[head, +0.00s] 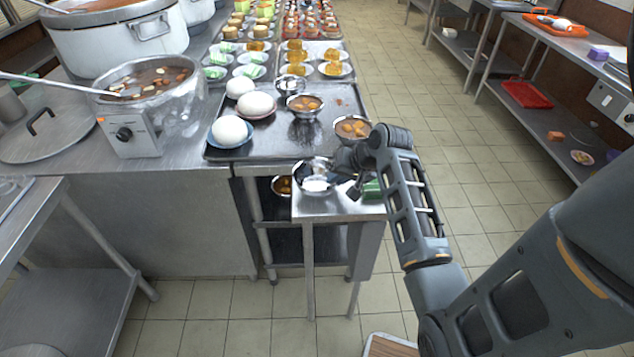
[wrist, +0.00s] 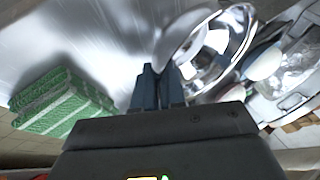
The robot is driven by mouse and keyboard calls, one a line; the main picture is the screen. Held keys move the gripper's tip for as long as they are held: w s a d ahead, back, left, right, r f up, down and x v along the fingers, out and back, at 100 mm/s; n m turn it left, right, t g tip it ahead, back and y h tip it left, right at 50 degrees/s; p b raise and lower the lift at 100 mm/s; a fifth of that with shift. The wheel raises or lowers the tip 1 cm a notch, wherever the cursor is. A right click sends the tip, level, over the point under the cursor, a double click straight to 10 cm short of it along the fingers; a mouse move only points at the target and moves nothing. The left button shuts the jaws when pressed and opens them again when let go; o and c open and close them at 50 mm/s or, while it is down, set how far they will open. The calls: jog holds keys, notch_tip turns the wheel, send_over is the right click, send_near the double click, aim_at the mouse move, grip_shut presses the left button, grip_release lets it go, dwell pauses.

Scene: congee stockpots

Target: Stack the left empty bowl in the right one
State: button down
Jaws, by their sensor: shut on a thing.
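A shiny steel bowl (head: 308,170) is at the small side table (head: 340,207), at the left of my gripper (head: 345,183). In the wrist view a steel bowl (wrist: 238,38) is tilted in the picture, right beside my fingertips (wrist: 158,88). The fingers are close together and shut on the bowl at its near rim. A second curved steel edge shows close to this rim. I cannot tell whether it is another bowl, or whether one bowl sits inside the other. My wrist hides part of the table top.
Filled bowls (head: 305,104) (head: 352,128) and white buns (head: 230,131) stand on the steel counter behind. Another bowl (head: 282,186) is lower down, left of the side table.

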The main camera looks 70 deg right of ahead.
jog(key=shift+r, duration=0.1)
